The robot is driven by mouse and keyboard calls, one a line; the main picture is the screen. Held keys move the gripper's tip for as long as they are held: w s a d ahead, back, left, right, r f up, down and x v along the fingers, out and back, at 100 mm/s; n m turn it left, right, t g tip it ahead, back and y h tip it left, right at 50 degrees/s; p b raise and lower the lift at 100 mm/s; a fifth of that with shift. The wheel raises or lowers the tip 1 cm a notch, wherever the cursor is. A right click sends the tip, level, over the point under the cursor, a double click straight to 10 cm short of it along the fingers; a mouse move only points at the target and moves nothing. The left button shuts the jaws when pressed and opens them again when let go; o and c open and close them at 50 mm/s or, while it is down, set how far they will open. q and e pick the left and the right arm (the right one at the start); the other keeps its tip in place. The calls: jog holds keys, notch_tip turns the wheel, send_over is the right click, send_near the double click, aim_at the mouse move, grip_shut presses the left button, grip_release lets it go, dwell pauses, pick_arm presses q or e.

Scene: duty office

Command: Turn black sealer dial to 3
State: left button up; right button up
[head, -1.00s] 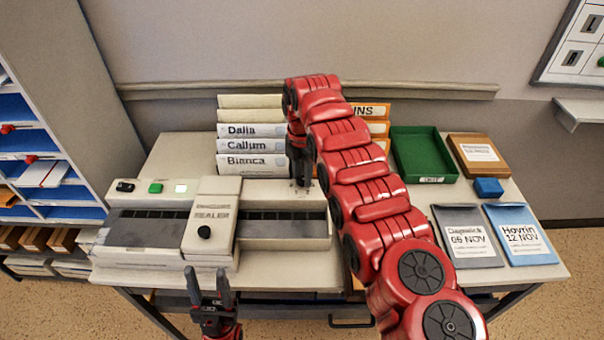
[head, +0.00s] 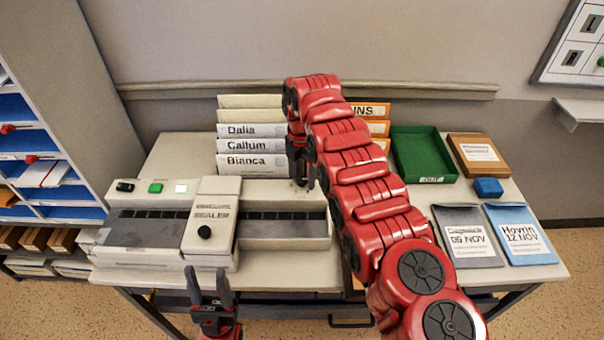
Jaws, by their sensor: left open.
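The sealer (head: 150,232) is a pale machine on the left of the table, with a label on its raised middle block. A black dial (head: 125,186) sits at its back left corner, beside a green button and a lit white panel. A round black knob (head: 204,232) is on the front of the middle block. The dial's numbers are too small to read. My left gripper (head: 208,272) is open and empty, in front of the table edge, below the middle block. My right gripper (head: 303,178) points down behind the sealer's right part, near the folders; its fingers are partly hidden.
Named folders (head: 252,146) stand behind the sealer. A green tray (head: 424,155), a brown box (head: 478,154), a blue block (head: 488,187) and two labelled pouches (head: 520,234) lie on the right. My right arm crosses the table's middle. A shelf unit (head: 50,140) stands left.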

aim_at(302, 179)
jog(key=shift+r, duration=0.55)
notch_tip(302, 179, up, 3)
jog(key=shift+p, duration=0.85)
notch_tip(302, 179, up, 13)
jog(key=p, duration=1.3)
jog(key=shift+r+p, duration=0.15)
jog(key=shift+p, duration=0.2)
jog(key=shift+s, duration=0.1)
